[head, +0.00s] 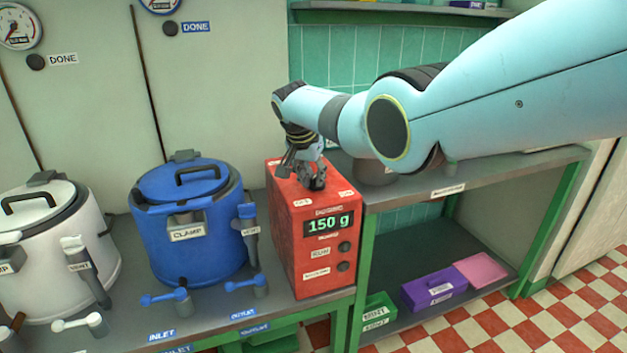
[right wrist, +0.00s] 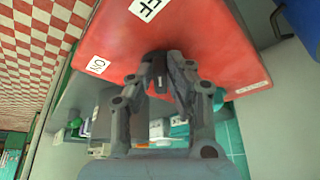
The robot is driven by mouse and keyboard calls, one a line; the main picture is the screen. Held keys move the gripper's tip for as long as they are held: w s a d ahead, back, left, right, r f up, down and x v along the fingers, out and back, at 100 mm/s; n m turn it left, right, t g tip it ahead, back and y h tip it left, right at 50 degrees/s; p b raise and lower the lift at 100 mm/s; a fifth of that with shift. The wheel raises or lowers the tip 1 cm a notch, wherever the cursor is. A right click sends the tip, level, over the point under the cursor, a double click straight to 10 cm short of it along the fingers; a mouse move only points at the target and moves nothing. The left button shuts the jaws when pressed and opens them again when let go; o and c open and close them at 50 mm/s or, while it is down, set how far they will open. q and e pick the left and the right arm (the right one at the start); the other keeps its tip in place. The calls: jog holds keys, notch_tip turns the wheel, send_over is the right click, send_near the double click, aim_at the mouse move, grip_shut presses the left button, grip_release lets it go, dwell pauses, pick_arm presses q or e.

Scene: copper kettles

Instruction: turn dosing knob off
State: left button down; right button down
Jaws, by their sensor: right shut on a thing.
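The red dosing machine (head: 296,245) stands at the right end of the grey bench. Its front display reads 150 g. My right gripper (head: 313,181) reaches down onto its top and is shut on the dosing knob. In the right wrist view the dark knob (right wrist: 159,76) sits between the fingers on the red top (right wrist: 205,45). An ON label (right wrist: 97,65) lies left of the knob and a partly cut-off OFF label (right wrist: 148,8) above it. Fingers hide much of the knob, so I cannot tell which label it points to. My left gripper is out of view.
A blue kettle (head: 190,240) with a clamp stands left of the machine, a white kettle (head: 60,258) further left. A shelf (head: 485,180) is to the right. Below it are a green box (head: 376,318) and a purple box (head: 433,290).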

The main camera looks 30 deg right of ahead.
dwell(0.4)
jog(key=c, duration=1.3)
grip_release()
jog(key=v, duration=1.2)
jog(key=shift+a, duration=0.1)
